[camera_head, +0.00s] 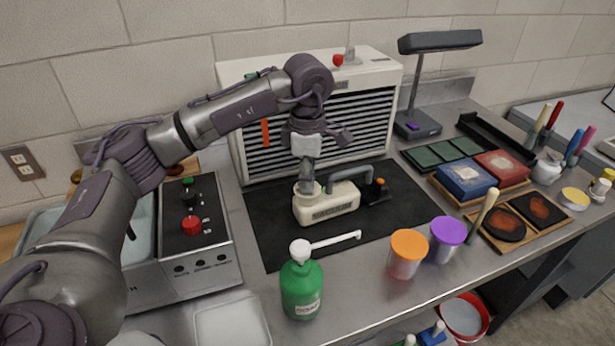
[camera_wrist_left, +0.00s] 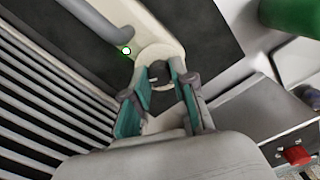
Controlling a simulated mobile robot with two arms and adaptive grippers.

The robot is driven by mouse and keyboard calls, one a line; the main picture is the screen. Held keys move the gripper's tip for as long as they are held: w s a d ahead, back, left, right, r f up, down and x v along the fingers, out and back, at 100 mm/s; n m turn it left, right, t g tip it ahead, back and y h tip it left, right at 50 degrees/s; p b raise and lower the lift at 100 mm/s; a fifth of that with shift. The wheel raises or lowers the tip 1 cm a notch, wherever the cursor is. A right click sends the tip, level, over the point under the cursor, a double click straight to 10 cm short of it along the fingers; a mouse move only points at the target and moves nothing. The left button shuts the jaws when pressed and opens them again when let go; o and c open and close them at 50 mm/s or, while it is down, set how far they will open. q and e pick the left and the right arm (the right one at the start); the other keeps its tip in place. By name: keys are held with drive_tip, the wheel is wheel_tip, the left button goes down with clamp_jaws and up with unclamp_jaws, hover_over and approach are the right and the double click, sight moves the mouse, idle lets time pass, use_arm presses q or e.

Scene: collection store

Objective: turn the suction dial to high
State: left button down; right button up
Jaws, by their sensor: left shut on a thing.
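A cream suction unit (camera_head: 335,206) with a grey hose and a front label stands on the black mat (camera_head: 270,225). My left gripper (camera_head: 307,182) points down onto the unit's left end, at a round cream dial (camera_head: 299,190). In the left wrist view the teal-padded fingers (camera_wrist_left: 158,74) are shut on the dial, one finger on each side. A small green light (camera_wrist_left: 126,50) glows beside the dial. The dial's setting marks are too small or hidden to read. My right gripper is not in view.
A louvred cream cabinet (camera_head: 365,122) stands close behind my left arm. A green pump bottle (camera_head: 301,287) and cups with orange (camera_head: 409,246) and purple (camera_head: 448,230) lids stand in front. A control box with a red knob (camera_head: 192,225) is at the left.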

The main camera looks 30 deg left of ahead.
use_arm(q)
drive_tip(key=c, duration=0.9)
unclamp_jaws()
drive_tip(key=shift+c, duration=0.2)
wheel_tip(320, 180, up, 12)
